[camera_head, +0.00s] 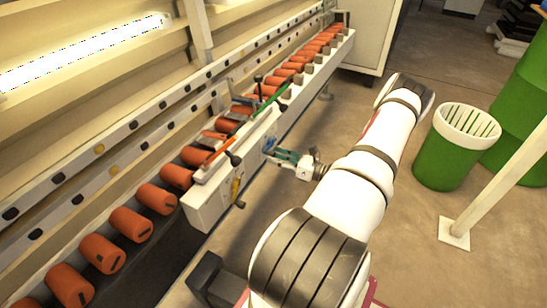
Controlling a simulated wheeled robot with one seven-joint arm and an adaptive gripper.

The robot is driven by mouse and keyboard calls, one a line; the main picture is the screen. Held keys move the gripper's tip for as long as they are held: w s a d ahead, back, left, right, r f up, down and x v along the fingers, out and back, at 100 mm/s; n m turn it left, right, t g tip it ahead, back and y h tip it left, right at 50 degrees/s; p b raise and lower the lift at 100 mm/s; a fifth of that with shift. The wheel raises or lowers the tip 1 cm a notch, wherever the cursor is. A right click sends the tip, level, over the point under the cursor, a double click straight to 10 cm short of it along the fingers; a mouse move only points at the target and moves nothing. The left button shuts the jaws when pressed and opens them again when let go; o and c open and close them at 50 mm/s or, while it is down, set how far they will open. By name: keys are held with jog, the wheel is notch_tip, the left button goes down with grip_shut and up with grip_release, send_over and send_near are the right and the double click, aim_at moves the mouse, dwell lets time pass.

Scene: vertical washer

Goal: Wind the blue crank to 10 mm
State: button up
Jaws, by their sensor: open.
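A small blue part (268,144), which looks like the blue crank, is on the front face of the pale machine rail, at the middle of the head view. My gripper (276,155) is in front of that rail face, its greenish fingers pointing left toward the blue part. The gripper is open. The fingertips are very close to the blue part; I cannot tell whether they touch it. The millimetre reading is too small to see.
Orange rollers (131,224) line the conveyor. A green bin with a white rim (447,160) and a pale post (500,178) stand right. Floor between rail and bin is open beyond my arm.

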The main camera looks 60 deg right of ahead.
jog(key=shift+w, duration=0.9)
grip_shut()
